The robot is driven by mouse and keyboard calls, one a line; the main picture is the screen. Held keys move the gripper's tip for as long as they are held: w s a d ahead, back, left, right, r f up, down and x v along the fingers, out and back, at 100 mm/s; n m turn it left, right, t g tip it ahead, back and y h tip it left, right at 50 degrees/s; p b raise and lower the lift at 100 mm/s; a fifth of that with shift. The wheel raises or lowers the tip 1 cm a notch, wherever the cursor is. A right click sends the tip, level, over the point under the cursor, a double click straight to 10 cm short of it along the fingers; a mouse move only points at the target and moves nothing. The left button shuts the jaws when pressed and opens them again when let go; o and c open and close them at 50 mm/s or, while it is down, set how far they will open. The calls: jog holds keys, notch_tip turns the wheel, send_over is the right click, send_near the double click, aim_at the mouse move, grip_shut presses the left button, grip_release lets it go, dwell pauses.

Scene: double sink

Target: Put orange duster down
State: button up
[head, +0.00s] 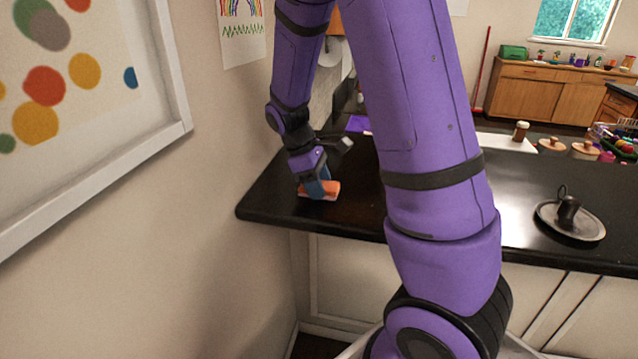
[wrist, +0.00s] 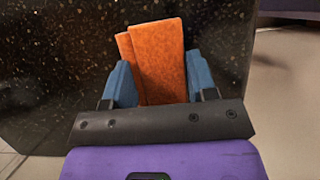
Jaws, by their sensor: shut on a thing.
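The orange duster (head: 319,190) is a small folded orange cloth at the left end of the black counter (head: 275,205). In the wrist view the duster (wrist: 160,62) stands between the two blue fingers of my gripper (wrist: 163,85), which are shut on it. In the head view my gripper (head: 318,187) points down at the counter, near its front left corner. The duster appears at or very close to the counter surface; I cannot tell whether it touches. My fingers hide part of it in the head view.
A grey plate (head: 585,226) with a dark object (head: 568,210) on it stands on the counter at the right. A brown jar (head: 520,130) and several pots stand further back. The wall is close on the left. The counter around the duster is clear.

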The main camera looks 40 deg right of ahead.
jog(key=shift+s+f, duration=0.1)
jog(key=shift+f, duration=0.15)
jog(key=shift+s+f, duration=0.15)
jog(key=shift+f, duration=0.1)
jog(key=o, duration=0.8)
jog(key=shift+f, duration=0.1)
jog(key=shift+o, duration=0.2)
jog(key=shift+a, duration=0.1)
jog(key=d+v, duration=0.1)
jog(key=v, duration=1.1)
jog(key=s+a+r+m+t+y, duration=0.1)
jog(key=s+a+r+m+t, duration=0.1)
jog(key=s, duration=0.5)
jog(key=s+a+r+m+t+y, duration=0.1)
jog(key=s+a+r+m+t, duration=0.2)
jog(key=s, duration=0.4)
jog(key=s+a+r+m+t, duration=0.2)
jog(key=s+a+r+t, duration=0.1)
jog(key=s+r, duration=0.3)
jog(key=shift+s+a+r+m+t+y, duration=0.3)
jog(key=shift+s+r+t+y, duration=0.1)
jog(key=shift+s, duration=0.5)
